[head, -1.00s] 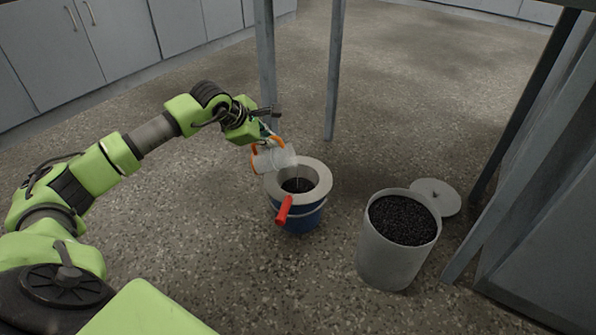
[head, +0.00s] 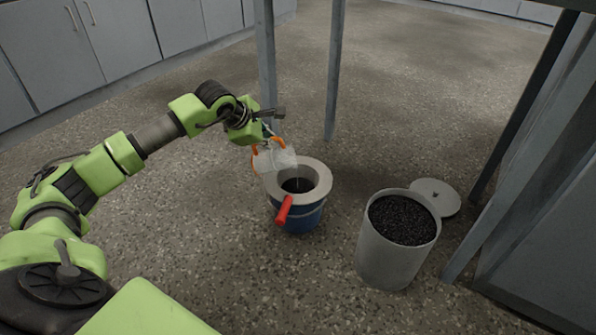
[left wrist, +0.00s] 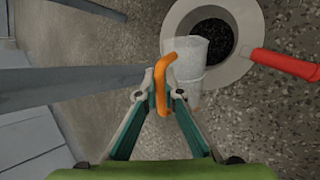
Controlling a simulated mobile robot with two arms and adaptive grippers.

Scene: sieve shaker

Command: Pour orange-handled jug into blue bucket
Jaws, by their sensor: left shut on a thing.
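The jug (head: 277,160) is clear with an orange handle (left wrist: 163,82). My left gripper (left wrist: 158,88) is shut on that handle. The jug is tipped steeply at the upper left of the blue bucket (head: 300,218), its mouth over the opening. A thin stream seems to fall from its lip. The bucket stands on the floor with a wide pale ring (head: 318,190) on top and a red handle (head: 285,209) sticking out toward me. Dark material (left wrist: 212,40) shows inside the ring. My right gripper is not in view.
A grey bin (head: 388,250) full of black grains stands right of the bucket, with its round lid (head: 437,196) on the floor behind. Metal legs (head: 334,75) rise behind the bucket. A grey frame (head: 530,170) stands at right. The floor left of the bucket is clear.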

